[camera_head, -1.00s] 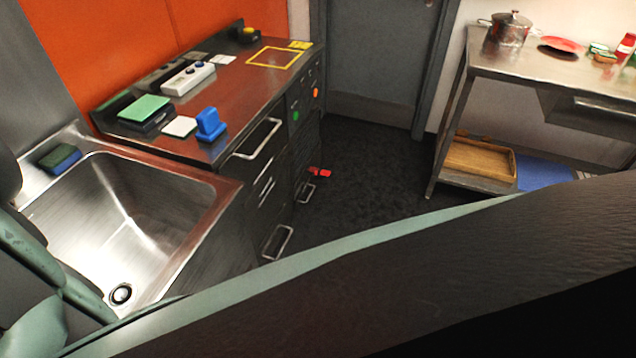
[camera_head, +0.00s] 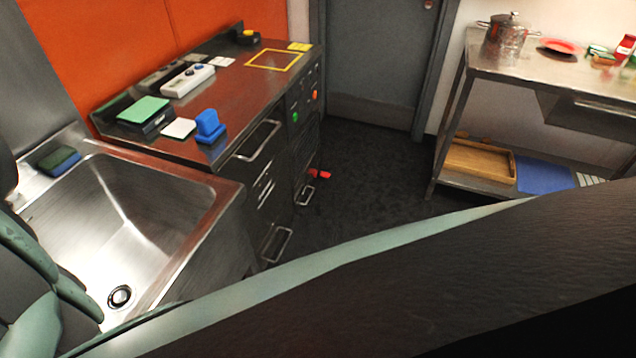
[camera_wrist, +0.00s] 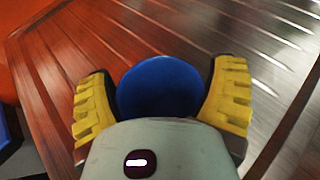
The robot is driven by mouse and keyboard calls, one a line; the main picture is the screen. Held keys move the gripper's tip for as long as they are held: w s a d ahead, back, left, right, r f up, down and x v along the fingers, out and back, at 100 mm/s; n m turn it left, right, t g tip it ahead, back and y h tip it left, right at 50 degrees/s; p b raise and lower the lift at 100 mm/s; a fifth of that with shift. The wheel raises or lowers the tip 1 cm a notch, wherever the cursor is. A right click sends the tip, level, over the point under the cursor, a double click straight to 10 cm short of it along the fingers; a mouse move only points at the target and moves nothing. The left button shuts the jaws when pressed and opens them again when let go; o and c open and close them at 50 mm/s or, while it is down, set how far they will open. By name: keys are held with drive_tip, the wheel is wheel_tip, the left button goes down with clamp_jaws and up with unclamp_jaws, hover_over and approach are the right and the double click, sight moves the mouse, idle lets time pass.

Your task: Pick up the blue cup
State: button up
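The blue cup (camera_wrist: 158,88) shows in the wrist view as a round, dark blue shape between the two yellow ribbed fingers of my gripper (camera_wrist: 160,92). The dark inner pads lie against it on both sides, so my gripper looks shut on it. The cup's lower part is hidden behind my gripper's pale housing. Whether the cup touches a surface cannot be told. In the head view neither my gripper nor the cup can be made out, and my own arm covers the lower part of the picture.
A steel sink (camera_head: 195,240) is at left. Beside it, a counter (camera_head: 225,95) holds a blue block-like object (camera_head: 209,126), a green-topped box (camera_head: 144,110) and a white control box (camera_head: 188,81). A steel table (camera_head: 520,62) with a pot (camera_head: 504,38) stands at right. Dark floor (camera_head: 370,165) lies between.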

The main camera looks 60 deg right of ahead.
drive_tip(key=c, duration=0.6)
drive_tip(key=shift+c, duration=0.3)
